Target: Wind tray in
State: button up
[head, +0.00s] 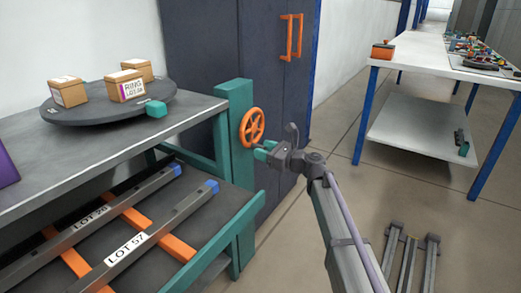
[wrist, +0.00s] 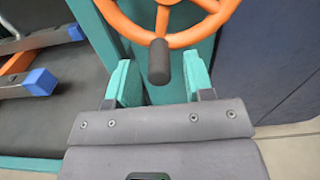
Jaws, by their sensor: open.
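An orange handwheel (head: 252,127) is mounted on the teal post at the end of the bench; it also fills the top of the wrist view (wrist: 125,22). Its dark knob (wrist: 159,62) points toward me at the wheel's lower side. My gripper (head: 264,153) is just below and right of the wheel. In the wrist view my gripper (wrist: 157,83) is open, its teal fingers on either side of the knob with gaps to both. I cannot tell how deep the knob sits between them. The lower dark tray (head: 150,222) carries two grey bars on orange supports.
The bars, labelled LOT 26 (head: 90,220) and LOT 57 (head: 125,245), have blue ends. A round dark turntable (head: 95,112) with several boxes stands on the bench. A dark cabinet (head: 200,50) is behind the wheel.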

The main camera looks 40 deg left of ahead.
jog(key=w+d, duration=0.1)
jog(key=d, duration=0.8)
jog(key=shift+w, duration=0.2)
jog(key=shift+a, duration=0.1)
jog(key=a, duration=0.3)
jog(key=s+a, duration=0.1)
jog(key=a, duration=0.6)
jog(key=shift+s+a, duration=0.3)
jog(key=shift+s, duration=0.05)
jog(key=shift+c, duration=0.3)
grip_shut()
